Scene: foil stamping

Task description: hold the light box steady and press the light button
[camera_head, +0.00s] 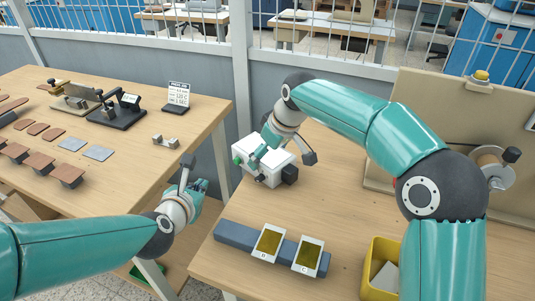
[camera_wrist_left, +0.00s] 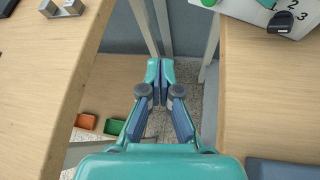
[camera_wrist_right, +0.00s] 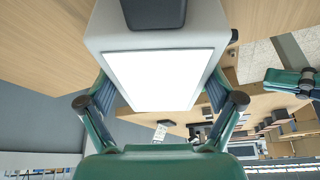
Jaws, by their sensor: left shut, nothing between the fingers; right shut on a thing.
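The light box (camera_head: 270,176) is a white box on the right-hand table, near its left edge. A green button (camera_head: 238,160) is on its left side and a black block (camera_head: 290,173) on its right. My right gripper (camera_head: 276,150) is shut on the box from above. In the right wrist view the fingers flank the box around its bright white panel (camera_wrist_right: 165,78). My left gripper (camera_head: 198,186) is shut and empty over the gap between the tables, apart from the box. The left wrist view shows the green button (camera_wrist_left: 209,2) and a numbered black dial (camera_wrist_left: 280,22).
A blue-grey bar (camera_head: 238,236) with two cards marked D and C lies at the front of the right-hand table. A yellow bin (camera_head: 380,255) stands right of it. The left-hand table (camera_head: 196,133) holds leather pieces, a press tool and a sign.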

